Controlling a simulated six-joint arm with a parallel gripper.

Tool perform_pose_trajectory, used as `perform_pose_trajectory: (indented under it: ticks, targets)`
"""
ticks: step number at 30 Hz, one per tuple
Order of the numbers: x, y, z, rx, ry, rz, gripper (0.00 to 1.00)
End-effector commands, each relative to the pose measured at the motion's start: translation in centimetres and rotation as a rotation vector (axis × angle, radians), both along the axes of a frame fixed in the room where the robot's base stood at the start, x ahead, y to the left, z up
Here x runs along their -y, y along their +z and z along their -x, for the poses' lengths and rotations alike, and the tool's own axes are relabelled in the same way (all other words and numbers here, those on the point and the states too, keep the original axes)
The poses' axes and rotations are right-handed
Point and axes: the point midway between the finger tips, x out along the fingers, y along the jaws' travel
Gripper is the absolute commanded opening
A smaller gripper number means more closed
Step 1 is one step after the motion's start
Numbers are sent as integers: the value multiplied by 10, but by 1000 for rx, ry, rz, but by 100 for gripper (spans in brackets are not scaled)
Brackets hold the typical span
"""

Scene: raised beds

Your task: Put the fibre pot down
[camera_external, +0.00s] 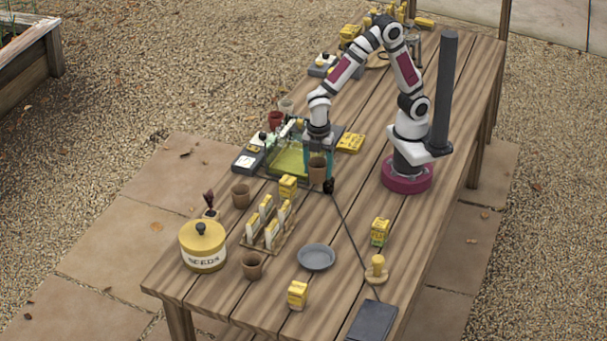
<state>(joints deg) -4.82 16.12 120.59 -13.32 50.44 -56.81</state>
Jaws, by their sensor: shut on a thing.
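A brown fibre pot (317,172) is upright between the teal fingers of my gripper (318,164), which is shut on it. The gripper points straight down, near the front right corner of a tray with a yellow-green bed (288,162). I cannot tell how far the pot's base is from the table. Two similar brown pots stand on the wooden table: one (241,195) left of a small yellow box, one (252,265) nearer the front.
A seed-packet rack (268,222), a yellow seeds tin (203,245), a grey dish (316,257) and small yellow boxes (380,231) stand on the table (340,285). A dark cord (350,235) runs from near the gripper toward a dark pad (372,320). Bare planks lie around the dish.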

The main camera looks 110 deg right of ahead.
Motion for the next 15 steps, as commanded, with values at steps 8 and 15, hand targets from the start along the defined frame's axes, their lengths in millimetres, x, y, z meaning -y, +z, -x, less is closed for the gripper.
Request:
perform_pose_trajectory:
  ticks: [8, 15]
  targets:
    - [-75, 2, -78, -1, -45, 1, 18]
    - [-133, -24, -89, -4, -54, 2, 18]
